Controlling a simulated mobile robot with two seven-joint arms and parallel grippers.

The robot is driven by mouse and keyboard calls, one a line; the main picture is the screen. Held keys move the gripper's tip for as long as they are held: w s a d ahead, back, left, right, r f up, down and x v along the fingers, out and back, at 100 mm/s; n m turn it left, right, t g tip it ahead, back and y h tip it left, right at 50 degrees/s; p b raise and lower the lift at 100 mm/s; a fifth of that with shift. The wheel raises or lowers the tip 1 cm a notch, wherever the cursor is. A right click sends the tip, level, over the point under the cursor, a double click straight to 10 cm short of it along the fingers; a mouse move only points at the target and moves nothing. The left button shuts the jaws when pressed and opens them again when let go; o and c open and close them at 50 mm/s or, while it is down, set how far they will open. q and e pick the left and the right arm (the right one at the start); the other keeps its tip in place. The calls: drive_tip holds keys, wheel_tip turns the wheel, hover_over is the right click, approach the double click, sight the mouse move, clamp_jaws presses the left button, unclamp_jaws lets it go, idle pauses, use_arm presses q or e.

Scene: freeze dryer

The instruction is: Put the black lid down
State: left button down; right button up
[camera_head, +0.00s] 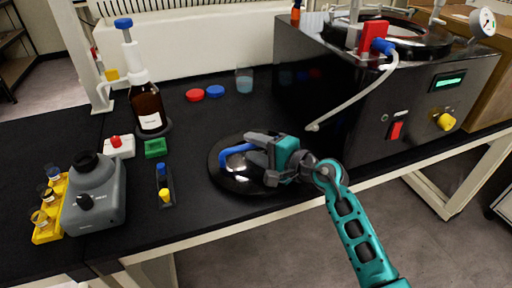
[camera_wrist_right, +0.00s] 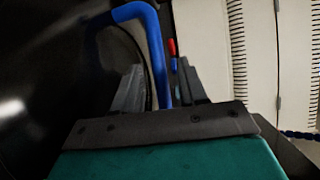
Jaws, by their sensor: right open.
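The black lid (camera_head: 232,180) is a round glossy disc lying on the black bench top, near the front edge. Its blue handle (camera_head: 236,150) stands up from it and also shows in the right wrist view (camera_wrist_right: 153,40). My right gripper (camera_head: 254,152) is at the handle, over the lid's right part. Its jaws are open, with the blue handle between the two fingers in the right wrist view (camera_wrist_right: 160,90). The gripper hides part of the lid and handle. My left gripper is not in view.
The freeze dryer (camera_head: 345,110) stands at the right on the bench. A brown bottle (camera_head: 148,108), a grey device (camera_head: 95,195), a yellow vial rack (camera_head: 48,225) and a small dark rack (camera_head: 165,187) are to the left. Red cap (camera_head: 195,95), blue cap (camera_head: 215,91) and beaker (camera_head: 244,82) lie behind.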

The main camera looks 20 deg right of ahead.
drive_tip(key=shift+r, duration=0.25)
drive_tip(key=v, duration=1)
drive_tip(key=shift+s+d+f, duration=0.15)
drive_tip(key=shift+s+d, duration=0.4)
drive_tip(key=shift+s, duration=0.15)
drive_tip(key=shift+s+r, duration=0.1)
drive_tip(key=shift+r, duration=0.1)
